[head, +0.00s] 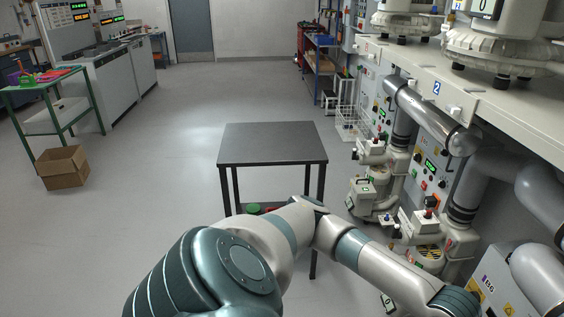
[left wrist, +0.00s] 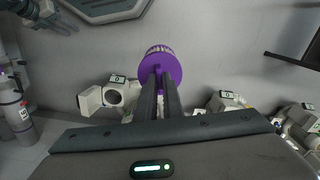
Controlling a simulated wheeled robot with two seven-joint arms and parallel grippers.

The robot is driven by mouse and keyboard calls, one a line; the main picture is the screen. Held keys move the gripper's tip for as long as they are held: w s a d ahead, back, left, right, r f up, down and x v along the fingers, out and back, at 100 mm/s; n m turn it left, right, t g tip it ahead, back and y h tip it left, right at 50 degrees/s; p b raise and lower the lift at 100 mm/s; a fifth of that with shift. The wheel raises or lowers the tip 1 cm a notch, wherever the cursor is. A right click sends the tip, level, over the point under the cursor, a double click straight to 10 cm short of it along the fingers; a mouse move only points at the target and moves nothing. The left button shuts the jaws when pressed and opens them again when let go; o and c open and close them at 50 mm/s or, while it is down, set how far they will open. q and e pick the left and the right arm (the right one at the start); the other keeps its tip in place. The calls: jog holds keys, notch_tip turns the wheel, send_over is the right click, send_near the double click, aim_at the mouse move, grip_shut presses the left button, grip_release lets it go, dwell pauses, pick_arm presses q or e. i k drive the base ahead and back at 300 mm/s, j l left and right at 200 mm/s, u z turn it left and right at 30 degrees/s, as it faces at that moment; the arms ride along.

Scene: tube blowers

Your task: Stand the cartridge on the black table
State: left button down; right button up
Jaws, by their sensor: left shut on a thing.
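The cartridge (left wrist: 160,57) shows in the left wrist view as a round purple end with a ribbed band behind it. My left gripper (left wrist: 162,76) is shut on it, with both dark fingers meeting at a purple part. The rest of the cartridge is hidden behind its purple end. In the head view my left arm reaches across to the lower right; its gripper and the cartridge do not show there. The black table (head: 272,146) stands ahead with a bare top. My right gripper is in neither view.
White blower machines with pipes (head: 430,110) line the right side, close to my left arm. A cardboard box (head: 62,167) and a green-framed table (head: 45,85) stand at the left. A lower shelf under the black table holds a green and red item (head: 254,208). Open floor lies left of the table.

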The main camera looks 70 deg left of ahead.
aim_at(266, 146)
jog(key=j+u, duration=0.1)
jog(key=u, duration=0.25)
jog(key=j+u, duration=0.1)
jog(key=u, duration=0.3)
jog(key=i+u, duration=0.1)
jog(key=u, duration=0.25)
jog(key=i+j+u, duration=0.8)
jog(key=i+j, duration=0.1)
jog(key=i, duration=0.4)
